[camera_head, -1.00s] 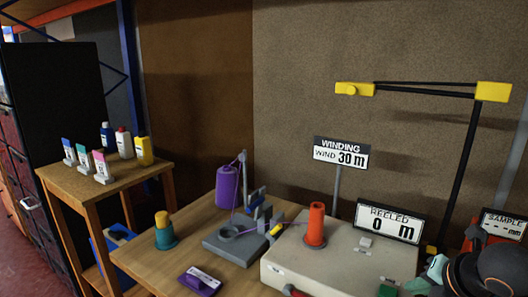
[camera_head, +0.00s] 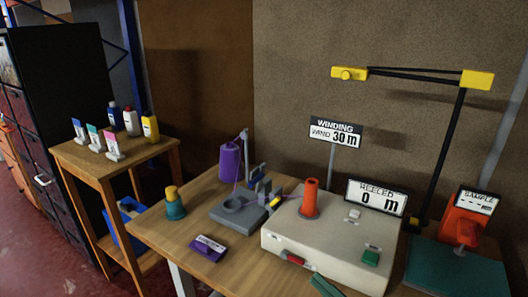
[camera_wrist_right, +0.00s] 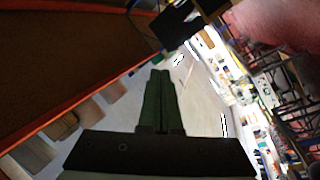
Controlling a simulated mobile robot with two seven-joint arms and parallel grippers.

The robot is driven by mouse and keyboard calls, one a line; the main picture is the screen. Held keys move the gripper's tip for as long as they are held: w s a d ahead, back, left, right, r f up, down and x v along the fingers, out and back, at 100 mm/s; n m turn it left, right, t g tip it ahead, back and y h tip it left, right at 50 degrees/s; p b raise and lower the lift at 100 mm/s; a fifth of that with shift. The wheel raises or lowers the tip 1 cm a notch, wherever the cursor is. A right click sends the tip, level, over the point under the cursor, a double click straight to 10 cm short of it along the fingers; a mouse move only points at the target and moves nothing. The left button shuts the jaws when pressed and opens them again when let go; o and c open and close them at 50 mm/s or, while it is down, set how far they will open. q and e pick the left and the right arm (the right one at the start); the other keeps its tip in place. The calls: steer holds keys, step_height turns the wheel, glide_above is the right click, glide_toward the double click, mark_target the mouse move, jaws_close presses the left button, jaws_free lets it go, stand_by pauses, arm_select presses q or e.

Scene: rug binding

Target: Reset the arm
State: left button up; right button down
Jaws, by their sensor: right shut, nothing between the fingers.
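My right gripper (camera_head: 325,286) shows only as green fingertips at the bottom edge of the head view, in front of the pale winding machine. In the right wrist view its two dark green fingers (camera_wrist_right: 160,75) lie together, shut and empty. No object touches them there. The rest of my right arm is out of the head view. My left gripper is not in view.
The pale machine box (camera_head: 325,245) carries an orange cone (camera_head: 310,200) and a "REELED 0 m" display (camera_head: 376,197). A purple spool (camera_head: 230,160) stands behind left. A side table (camera_head: 130,165) holds several bottles.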

steer(key=s+d+f+m+h+p, duration=0.1)
steer(key=s+d+f+m+h, duration=0.15)
steer(key=f+m+h, duration=0.35)
steer(key=s+d+f+m+h+p, duration=0.1)
steer(key=s+d+f+m+h, duration=0.1)
steer(key=d+f+m+h, duration=0.5)
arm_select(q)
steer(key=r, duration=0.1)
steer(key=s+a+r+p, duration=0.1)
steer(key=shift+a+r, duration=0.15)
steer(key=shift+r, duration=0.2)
arm_select(e)
steer(key=s+a+f+m+g, duration=0.1)
steer(key=s+a+f+g, duration=0.1)
steer(key=s+f, duration=0.3)
steer(key=s+a+f+m+g+y, duration=0.1)
steer(key=s+a+f+g, duration=0.1)
steer(key=s+f, duration=0.3)
steer(key=shift+f+g, duration=0.85)
steer(key=shift+g, duration=0.05)
